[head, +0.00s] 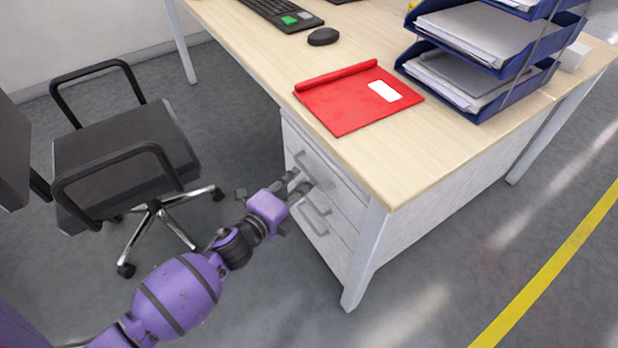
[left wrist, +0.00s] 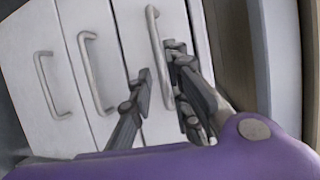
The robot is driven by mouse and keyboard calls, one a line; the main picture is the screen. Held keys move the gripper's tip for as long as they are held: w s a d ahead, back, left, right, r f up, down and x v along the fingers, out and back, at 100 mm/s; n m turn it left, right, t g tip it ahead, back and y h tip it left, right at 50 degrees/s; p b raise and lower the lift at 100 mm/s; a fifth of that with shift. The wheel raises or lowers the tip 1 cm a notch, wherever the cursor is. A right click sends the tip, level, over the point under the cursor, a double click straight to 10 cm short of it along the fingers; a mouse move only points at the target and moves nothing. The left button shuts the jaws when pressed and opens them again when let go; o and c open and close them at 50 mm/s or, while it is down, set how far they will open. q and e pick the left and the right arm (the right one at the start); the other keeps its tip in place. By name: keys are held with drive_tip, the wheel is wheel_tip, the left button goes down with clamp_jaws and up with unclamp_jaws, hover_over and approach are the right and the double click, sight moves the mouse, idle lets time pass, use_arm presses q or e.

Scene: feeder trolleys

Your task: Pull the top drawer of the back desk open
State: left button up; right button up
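The back desk (head: 400,170) has a white drawer unit (head: 335,240) under its near left end. The top drawer (left wrist: 185,30) is at the right of the left wrist view, and it looks shut. Its bar handle (left wrist: 155,30) runs between the fingers of my left gripper (left wrist: 162,75). The fingers are apart, one on each side of the handle, with a visible gap on the left side. Whether either finger touches it, I cannot tell. In the head view my left gripper (head: 296,186) is at the drawer front and partly covers the handle. My right gripper is not in view.
The lower drawers have handles (left wrist: 90,75) and (left wrist: 48,85) handles too, both fronts flush. An office chair (head: 125,150) stands left of the desk. A red folder (head: 355,100), a mouse (head: 323,36) and blue paper trays (head: 480,60) lie on top. Floor before the drawers is clear.

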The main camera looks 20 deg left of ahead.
use_arm(q)
drive_tip(key=x, duration=0.3)
drive_tip(key=shift+w, duration=0.15)
drive_tip(key=c, duration=0.4)
clamp_jaws()
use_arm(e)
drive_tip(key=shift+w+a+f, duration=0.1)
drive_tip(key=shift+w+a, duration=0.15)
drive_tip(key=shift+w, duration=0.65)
